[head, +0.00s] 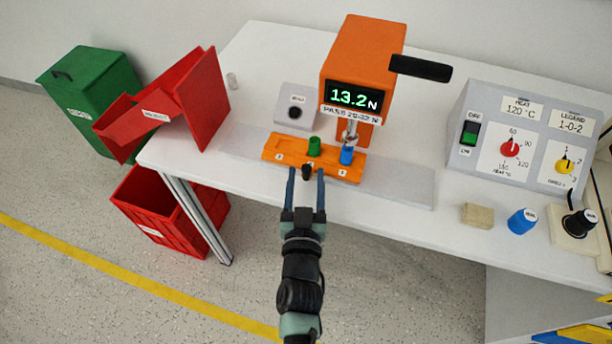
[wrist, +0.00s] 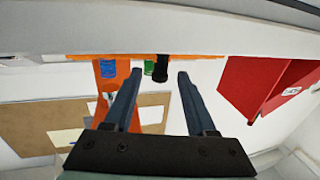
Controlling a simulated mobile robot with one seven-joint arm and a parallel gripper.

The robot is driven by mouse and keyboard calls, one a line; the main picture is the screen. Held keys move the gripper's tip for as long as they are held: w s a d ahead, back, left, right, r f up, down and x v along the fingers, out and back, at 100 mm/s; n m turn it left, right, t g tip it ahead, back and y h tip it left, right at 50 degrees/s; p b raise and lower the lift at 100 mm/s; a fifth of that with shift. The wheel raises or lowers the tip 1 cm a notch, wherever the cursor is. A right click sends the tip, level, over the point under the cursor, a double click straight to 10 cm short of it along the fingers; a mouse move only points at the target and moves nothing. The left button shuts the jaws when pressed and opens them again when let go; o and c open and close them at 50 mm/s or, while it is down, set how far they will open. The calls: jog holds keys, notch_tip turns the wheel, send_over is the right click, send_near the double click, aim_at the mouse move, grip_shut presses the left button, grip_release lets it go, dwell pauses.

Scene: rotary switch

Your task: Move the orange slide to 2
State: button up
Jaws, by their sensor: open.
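The orange slide (head: 270,152) is a flat bar at the foot of the orange press (head: 362,48) on the white table; in the wrist view it is a thin orange strip (wrist: 205,56). It carries a green peg (head: 314,147) near its middle and a blue peg (head: 347,156) at its right, under the press's plunger. Small number labels on its front are too small to read surely. A black knob (head: 306,172) sticks out of its front. My gripper (head: 306,176) is open, its fingertips on either side of the knob, with gaps showing both sides in the wrist view (wrist: 160,74).
A black lever (head: 420,68) juts right from the press, whose display reads 13.2 N. A grey control box (head: 485,170) stands at right; a beige block (head: 477,215) and blue cap (head: 522,221) lie before it. A red bin (head: 193,105) stands at left.

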jog(key=shift+w, duration=0.15)
grip_shut()
dwell(1.4)
